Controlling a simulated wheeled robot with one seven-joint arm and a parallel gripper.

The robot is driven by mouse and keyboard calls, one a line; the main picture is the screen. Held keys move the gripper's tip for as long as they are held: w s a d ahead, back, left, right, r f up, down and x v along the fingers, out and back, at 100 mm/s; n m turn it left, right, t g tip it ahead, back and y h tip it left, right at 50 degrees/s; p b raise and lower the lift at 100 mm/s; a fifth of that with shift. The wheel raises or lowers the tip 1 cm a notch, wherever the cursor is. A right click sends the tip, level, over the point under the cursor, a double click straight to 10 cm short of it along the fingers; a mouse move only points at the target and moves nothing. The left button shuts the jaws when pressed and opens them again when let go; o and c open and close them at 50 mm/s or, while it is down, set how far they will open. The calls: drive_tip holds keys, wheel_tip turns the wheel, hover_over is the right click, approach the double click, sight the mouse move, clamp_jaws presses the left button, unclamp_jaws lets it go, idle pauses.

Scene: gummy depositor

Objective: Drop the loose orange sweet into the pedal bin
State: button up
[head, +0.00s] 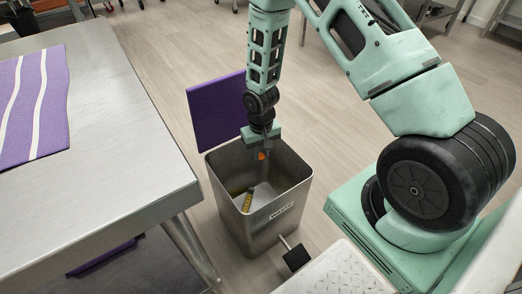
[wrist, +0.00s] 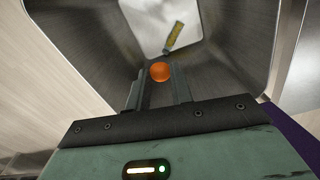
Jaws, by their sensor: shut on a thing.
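The orange sweet (wrist: 160,72) is small and round, held between the fingertips of my gripper (wrist: 158,88). In the head view the sweet (head: 262,155) shows just under my gripper (head: 262,150), at the bin's open mouth near its back edge. My gripper points down and is shut on the sweet. The pedal bin (head: 270,232) is a square steel bin with a label on its front. Its purple lid (head: 215,112) stands open at the back. In the wrist view, the bin's inside walls (wrist: 225,70) surround the sweet.
A yellow tube-like item (head: 248,201) lies inside the bin; it also shows in the wrist view (wrist: 174,35). A steel table (head: 110,150) with a purple striped mat (head: 50,110) stands at left. The bin's black pedal (head: 296,258) sticks out in front. Open floor lies behind the bin.

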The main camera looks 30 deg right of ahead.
sight(261, 155)
drive_tip(key=shift+f+b, duration=0.3)
drive_tip(key=shift+f, duration=0.4)
drive_tip(key=shift+r, duration=0.1)
drive_tip(key=o, duration=1)
drive_tip(key=shift+r, duration=0.1)
wheel_tip(261, 155, up, 17)
drive_tip(key=p, duration=0.5)
drive_tip(key=shift+r, duration=0.1)
